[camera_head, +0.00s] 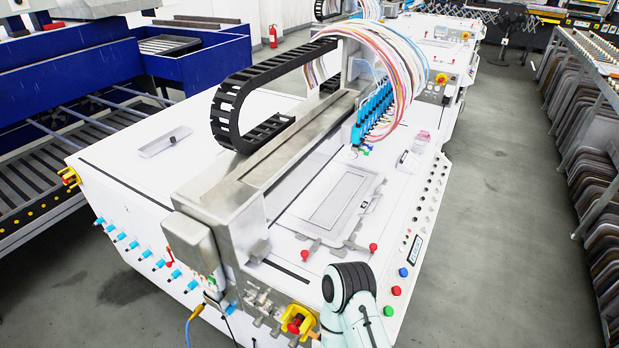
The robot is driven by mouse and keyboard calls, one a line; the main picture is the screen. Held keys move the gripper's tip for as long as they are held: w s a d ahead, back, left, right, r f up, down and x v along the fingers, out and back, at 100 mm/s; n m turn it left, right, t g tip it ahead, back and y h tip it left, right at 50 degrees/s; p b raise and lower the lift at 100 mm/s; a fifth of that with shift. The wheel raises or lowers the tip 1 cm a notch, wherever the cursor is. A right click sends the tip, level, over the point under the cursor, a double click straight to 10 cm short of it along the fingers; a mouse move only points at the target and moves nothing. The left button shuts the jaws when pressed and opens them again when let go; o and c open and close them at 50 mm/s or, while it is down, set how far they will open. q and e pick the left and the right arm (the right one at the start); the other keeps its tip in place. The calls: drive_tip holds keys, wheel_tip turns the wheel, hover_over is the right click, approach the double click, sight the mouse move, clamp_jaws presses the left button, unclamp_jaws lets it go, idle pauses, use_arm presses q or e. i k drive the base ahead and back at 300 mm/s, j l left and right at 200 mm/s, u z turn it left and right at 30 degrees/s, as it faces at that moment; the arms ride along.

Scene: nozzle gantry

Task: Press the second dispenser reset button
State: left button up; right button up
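The white gantry machine (130,185) fills the middle of the view. Its near right edge carries a blue button (403,272), a red button (396,290) and a green button (388,310). A long strip of small dark round controls (428,195) runs along the same edge, above a small display (416,248). I cannot read any labels, so I cannot tell which control is the second dispenser reset button. One of my arms, white and black, rises at the bottom, left of the green button. Neither gripper can be made out.
Blue nozzles (374,112) with a bundle of colored hoses hang over the bed, beside a black cable chain (232,105). A yellow-and-red emergency stop (296,322) sits at the near end. Racks (600,90) stand right, across a clear floor aisle (500,230).

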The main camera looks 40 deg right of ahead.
sight(404, 273)
drive_tip(key=z, duration=2.2)
